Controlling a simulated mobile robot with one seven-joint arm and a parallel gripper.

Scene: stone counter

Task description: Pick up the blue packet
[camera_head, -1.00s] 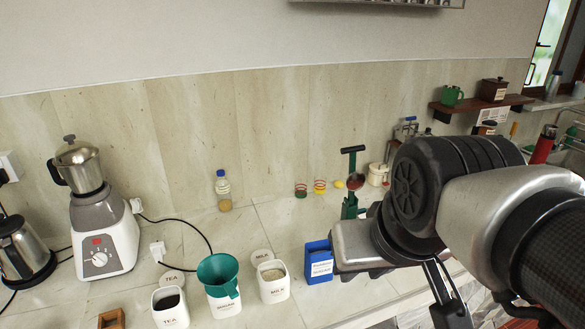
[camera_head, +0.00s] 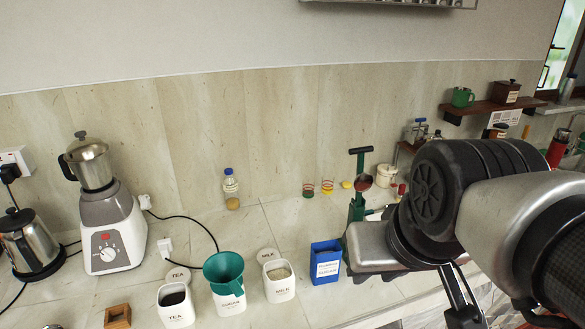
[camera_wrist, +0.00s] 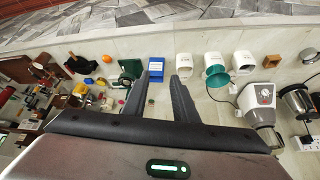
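The blue packet (camera_head: 326,262) stands upright on the counter, right of the white MILK canister, with a white label on its front. In the wrist view the blue packet (camera_wrist: 156,72) shows beyond my fingertips, near the left finger. My gripper (camera_wrist: 161,80) is open and empty, its two dark fingers spread apart. In the head view my gripper (camera_head: 463,308) is partly hidden and points down at the right, beyond the counter's front edge. The packet is apart from the gripper.
White canisters of milk (camera_head: 279,281), sugar (camera_head: 229,301) and tea (camera_head: 176,308) stand left of the packet. A green funnel (camera_head: 223,270) sits on the sugar canister. A green tool (camera_head: 357,205) stands behind the packet. A mixer (camera_head: 108,235) and kettle (camera_head: 32,245) are far left.

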